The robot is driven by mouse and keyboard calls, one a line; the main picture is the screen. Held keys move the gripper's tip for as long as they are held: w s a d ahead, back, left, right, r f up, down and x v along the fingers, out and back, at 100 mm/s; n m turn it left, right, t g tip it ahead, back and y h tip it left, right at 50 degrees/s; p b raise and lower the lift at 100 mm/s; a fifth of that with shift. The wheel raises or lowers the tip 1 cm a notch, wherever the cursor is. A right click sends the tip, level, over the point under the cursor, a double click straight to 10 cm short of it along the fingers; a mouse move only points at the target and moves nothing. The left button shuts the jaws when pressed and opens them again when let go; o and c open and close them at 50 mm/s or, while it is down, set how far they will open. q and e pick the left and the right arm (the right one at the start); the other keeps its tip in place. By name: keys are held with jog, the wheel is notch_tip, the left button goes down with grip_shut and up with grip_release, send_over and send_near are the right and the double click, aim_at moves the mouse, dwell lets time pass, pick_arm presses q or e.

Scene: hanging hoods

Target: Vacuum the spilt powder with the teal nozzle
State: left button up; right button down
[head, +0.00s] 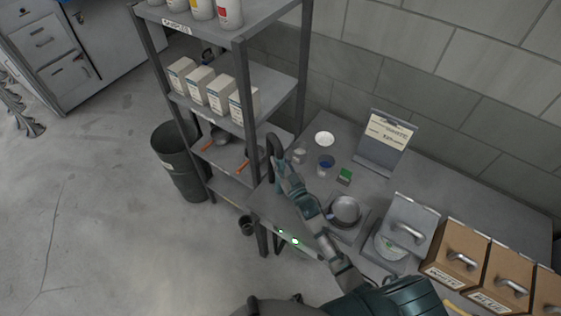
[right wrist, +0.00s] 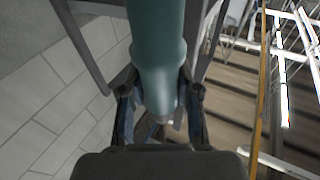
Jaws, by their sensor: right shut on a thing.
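The teal nozzle (right wrist: 158,45) fills the upper middle of the right wrist view. My right gripper (right wrist: 160,108) is shut on it, with one finger on each side. In the head view, my right arm reaches up from the bottom, and my right gripper (head: 275,158) is near the lower part of the shelf rack, over the left end of the bench. The nozzle's outline is hard to separate from the arm there. I cannot make out the spilt powder in either view. My left gripper is not in view.
A grey shelf rack (head: 244,90) with bottles and white boxes stands close to the right gripper. The bench (head: 465,205) holds a white dish (head: 324,138), a metal pan (head: 345,210), a sign (head: 384,142) and brown drawer boxes (head: 456,257). A bin (head: 180,165) stands left; floor beyond is open.

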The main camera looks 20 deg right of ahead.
jog(key=shift+d, duration=0.15)
jog(key=d, duration=0.6)
jog(key=shift+s+d+p, duration=0.2)
jog(key=shift+s+p, duration=0.15)
jog(key=shift+s, duration=0.05)
dwell(0.4)
jog(key=shift+a+r, duration=0.1)
dwell(0.5)
dwell(0.4)
notch_tip(320, 180, up, 7)
jog(key=p, duration=0.5)
dwell(0.5)
